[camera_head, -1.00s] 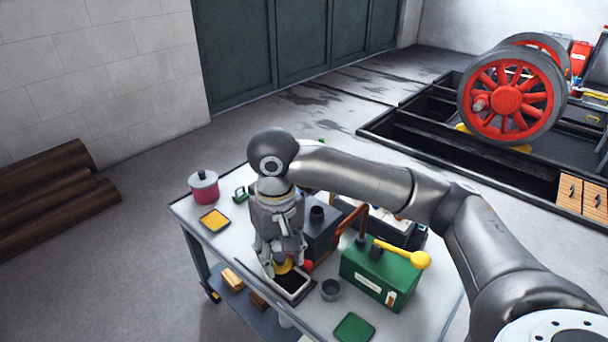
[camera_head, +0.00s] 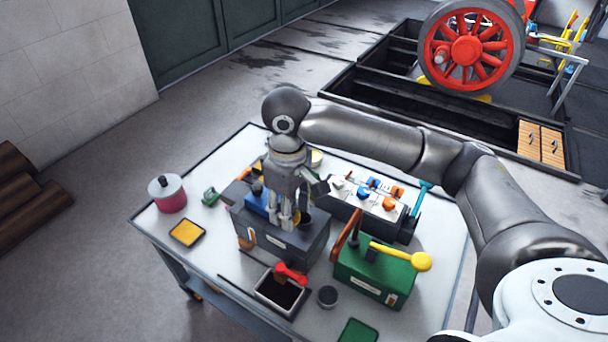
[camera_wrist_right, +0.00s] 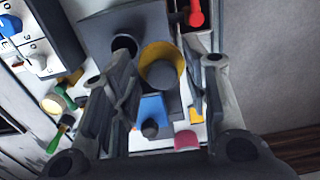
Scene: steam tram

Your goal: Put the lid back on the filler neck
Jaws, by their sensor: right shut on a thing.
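My right gripper (camera_head: 284,226) is above the dark grey box (camera_head: 290,250) on the table. In the right wrist view, its fingers (camera_wrist_right: 166,92) are shut on the lid (camera_wrist_right: 162,72), a round piece with a yellow rim and a dark grey middle. The filler neck (camera_head: 306,219) is a short dark tube on the box. In the wrist view its open round mouth (camera_wrist_right: 124,46) shows just left of the lid, uncovered. The lid is beside the neck in that view; its height above the box is hard to tell. In the head view the fingers mostly hide the lid. My left gripper is not in view.
A blue block (camera_head: 257,201) with a dark knob stands on the box beside the gripper. A tray (camera_head: 262,297) with a red-handled tool (camera_head: 291,272), a small cup (camera_head: 327,297) and a green box (camera_head: 375,272) with a yellow-ended lever stand in front. A numbered panel (camera_head: 350,190) lies behind.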

